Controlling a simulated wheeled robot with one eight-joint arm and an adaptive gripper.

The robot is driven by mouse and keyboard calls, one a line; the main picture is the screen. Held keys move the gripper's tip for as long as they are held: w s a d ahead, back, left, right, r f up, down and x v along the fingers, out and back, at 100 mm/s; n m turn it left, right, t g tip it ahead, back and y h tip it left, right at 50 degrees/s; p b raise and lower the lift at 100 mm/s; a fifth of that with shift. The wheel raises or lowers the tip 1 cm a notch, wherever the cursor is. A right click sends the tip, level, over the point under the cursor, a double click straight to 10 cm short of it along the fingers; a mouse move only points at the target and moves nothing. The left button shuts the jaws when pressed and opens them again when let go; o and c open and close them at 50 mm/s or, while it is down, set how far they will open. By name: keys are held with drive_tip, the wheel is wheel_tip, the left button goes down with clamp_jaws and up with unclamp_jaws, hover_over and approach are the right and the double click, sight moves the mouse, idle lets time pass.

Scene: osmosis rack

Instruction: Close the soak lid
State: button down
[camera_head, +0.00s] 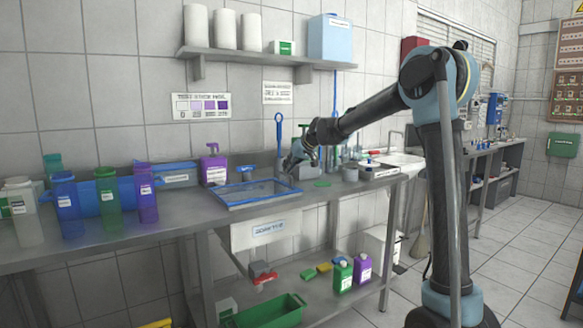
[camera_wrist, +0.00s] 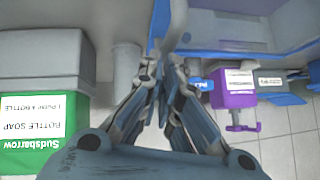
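A shallow soak basin with a blue rim (camera_head: 225,203) sits on the steel bench, with a translucent panel inside its frame. I cannot tell for sure whether that panel is the lid. My gripper (camera_head: 290,163) is just above the basin's right rear corner. In the wrist view, the gripper's (camera_wrist: 168,72) fingers converge with their tips close together. A pale grey bar (camera_wrist: 178,22) runs up from beside the tips; I cannot tell whether they touch it.
A purple pump bottle (camera_head: 213,168) stands behind the basin, also in the wrist view (camera_wrist: 234,88). A green soap container (camera_wrist: 45,135) is left in that view. Coloured bottles (camera_head: 107,203) stand on the bench's left. A wall shelf (camera_head: 265,58) hangs above.

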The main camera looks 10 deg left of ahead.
drive_tip(key=shift+s+d+f, duration=0.1)
drive_tip(key=shift+f, duration=0.2)
drive_tip(key=w+a+r+v, duration=0.1)
drive_tip(key=w+r+v, duration=0.1)
drive_tip(key=v, duration=1.1)
drive_tip(key=s+d+f+m+h, duration=0.1)
drive_tip(key=s+d+f, duration=0.1)
drive_tip(key=s+d, duration=0.35)
drive_tip(key=s+d+f+m+h, duration=0.1)
drive_tip(key=s+d+f, duration=0.2)
drive_tip(key=d, duration=0.5)
drive_tip(key=s+d+f+m+g+h, duration=0.1)
drive_tip(key=s+d+f+m+h, duration=0.2)
drive_tip(key=s+d+f, duration=1)
drive_tip(key=s+d+f+m+g+h, duration=0.1)
drive_tip(key=s+d+f+m+h, duration=0.1)
drive_tip(key=s+d+f, duration=1.2)
drive_tip(key=s+f+h, duration=0.1)
drive_tip(key=s, duration=0.6)
drive_tip(key=shift+d+f+m+g, duration=0.2)
drive_tip(key=shift+d+m+g, duration=0.1)
drive_tip(key=shift+d+m, duration=0.1)
